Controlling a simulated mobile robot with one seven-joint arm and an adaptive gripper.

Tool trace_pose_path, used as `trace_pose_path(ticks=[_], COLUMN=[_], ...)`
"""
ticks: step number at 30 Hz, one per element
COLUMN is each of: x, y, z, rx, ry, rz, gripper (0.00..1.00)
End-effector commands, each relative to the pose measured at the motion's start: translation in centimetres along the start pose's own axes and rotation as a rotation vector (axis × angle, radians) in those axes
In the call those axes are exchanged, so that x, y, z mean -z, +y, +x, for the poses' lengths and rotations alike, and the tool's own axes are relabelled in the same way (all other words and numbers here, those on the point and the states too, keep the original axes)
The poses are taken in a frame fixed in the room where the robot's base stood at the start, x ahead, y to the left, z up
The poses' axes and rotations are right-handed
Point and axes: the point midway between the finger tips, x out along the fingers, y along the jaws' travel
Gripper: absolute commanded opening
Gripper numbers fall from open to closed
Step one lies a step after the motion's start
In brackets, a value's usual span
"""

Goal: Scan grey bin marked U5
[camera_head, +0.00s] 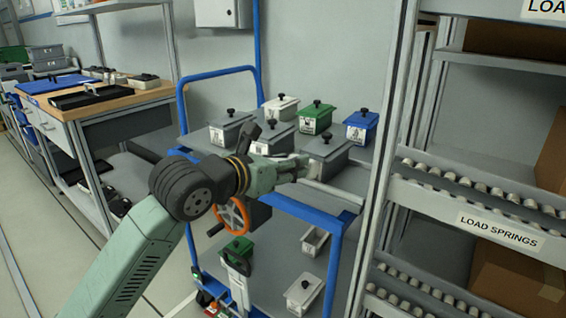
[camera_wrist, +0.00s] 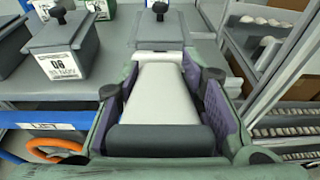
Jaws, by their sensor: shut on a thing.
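My gripper (camera_head: 300,166) is shut on a white, tapered device with a dark grey rounded end (camera_wrist: 165,100), which looks like a hand-held scanner. In the wrist view the gripper's fingers (camera_wrist: 162,92) lie on both sides of it. The device points at a lidded grey bin (camera_head: 326,150) on the cart's top shelf, also in the wrist view (camera_wrist: 160,28); that bin's label is hidden. Another grey bin (camera_wrist: 62,50) stands left in the wrist view, its label resembling 06 or 90. Two more grey bins (camera_head: 231,128) (camera_head: 280,136) show in the head view. I cannot make out U5.
White (camera_head: 281,109), green (camera_head: 316,118) and blue (camera_head: 361,125) bins stand behind on the blue-framed cart (camera_head: 345,218). Smaller bins are on its lower shelf. A roller rack (camera_head: 480,195) stands close on the right. A workbench (camera_head: 105,100) is at left.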

Motion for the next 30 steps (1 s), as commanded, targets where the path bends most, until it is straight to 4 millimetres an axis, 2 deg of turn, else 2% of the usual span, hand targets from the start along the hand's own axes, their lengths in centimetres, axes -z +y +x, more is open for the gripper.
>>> trace_pose_path(ticks=[30], x=[0.1], y=[0.0], z=[1.0], rx=[0.000], ry=[-0.001], rz=[-0.001], gripper=[0.00])
